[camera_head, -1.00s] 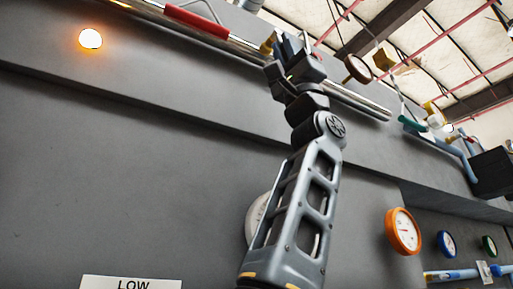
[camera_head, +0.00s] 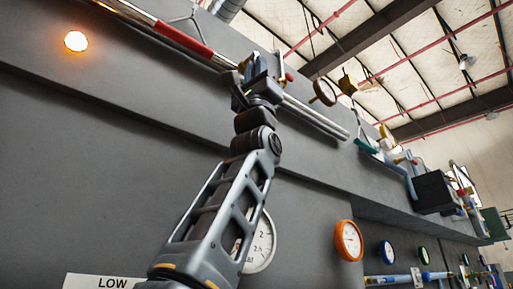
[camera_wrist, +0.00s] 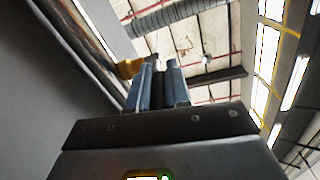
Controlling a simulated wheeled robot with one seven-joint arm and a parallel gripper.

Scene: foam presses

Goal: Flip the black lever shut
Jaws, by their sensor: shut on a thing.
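My gripper (camera_head: 268,62) is raised against the pipe run on the upper ledge of the grey machine. In the wrist view its two blue-grey fingers (camera_wrist: 158,75) are close together, with a narrow dark strip between them. That strip appears to be the black lever (camera_wrist: 158,90), which is mostly hidden by the fingers. A brass-yellow fitting (camera_wrist: 130,68) is just left of the fingertips. In the head view my gripper covers the lever, so its angle cannot be told.
A silver pipe (camera_head: 315,118) with a red section (camera_head: 183,38) runs along the ledge. A small dial gauge (camera_head: 323,91) and a teal handle (camera_head: 366,146) are to the right. An orange gauge (camera_head: 348,240) and a white gauge (camera_head: 262,245) are lower. An orange lamp (camera_head: 75,41) glows upper left.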

